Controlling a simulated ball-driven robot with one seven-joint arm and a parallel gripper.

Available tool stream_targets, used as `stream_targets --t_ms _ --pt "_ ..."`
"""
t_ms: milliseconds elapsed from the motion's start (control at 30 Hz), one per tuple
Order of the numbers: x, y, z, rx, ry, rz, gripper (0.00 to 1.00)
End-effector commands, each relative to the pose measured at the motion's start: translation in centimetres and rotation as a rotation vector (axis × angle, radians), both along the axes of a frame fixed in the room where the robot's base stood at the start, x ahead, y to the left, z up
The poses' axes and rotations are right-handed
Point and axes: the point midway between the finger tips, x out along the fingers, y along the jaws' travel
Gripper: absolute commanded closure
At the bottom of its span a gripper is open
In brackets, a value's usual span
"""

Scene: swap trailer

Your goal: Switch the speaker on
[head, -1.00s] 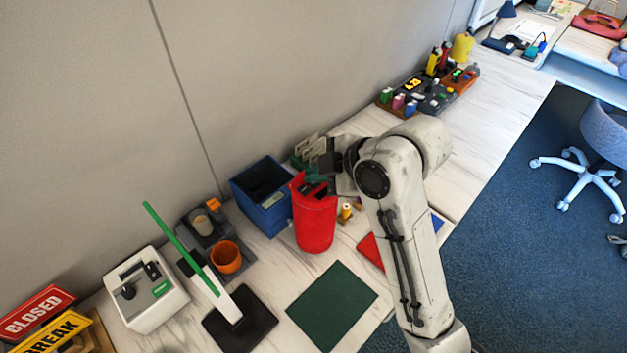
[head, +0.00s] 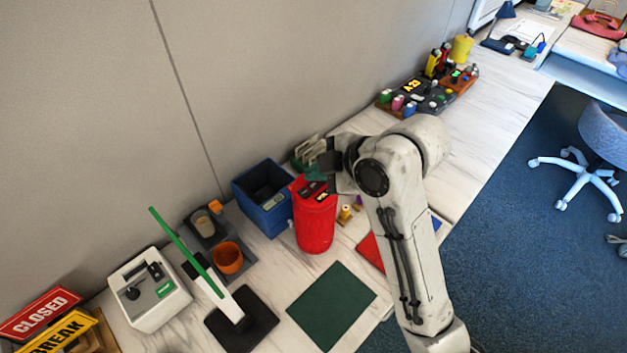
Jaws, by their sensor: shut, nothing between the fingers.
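A red upright cylinder (head: 315,228), which looks like the speaker, stands on the desk near the middle. Its top has a dark panel (head: 313,190) with small red and light marks, too small to read. My gripper (head: 327,168) is shut and empty, just above and behind the panel's far edge. A small gap appears to part it from the top, but I cannot tell exactly. My wrist and arm hide the desk to the right of the cylinder.
A blue open bin (head: 264,198) stands close on the left. A green rack (head: 308,152) is behind my gripper. A dark green mat (head: 332,306) lies in front. A small yellow-topped piece (head: 346,212) stands at the cylinder's right. A white box (head: 150,290) is farther left.

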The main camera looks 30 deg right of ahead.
Motion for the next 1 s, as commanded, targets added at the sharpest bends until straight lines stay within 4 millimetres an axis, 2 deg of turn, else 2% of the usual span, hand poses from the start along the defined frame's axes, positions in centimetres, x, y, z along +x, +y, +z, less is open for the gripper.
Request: stream_targets --t_ms 267,800,1000 --pt "0.0 0.0 0.3 0.0 0.0 0.0 1.0" --pt "0.0 0.0 5.0 0.0 0.0 0.0 1.0" --pt "0.0 0.0 5.0 0.0 0.0 0.0 1.0"
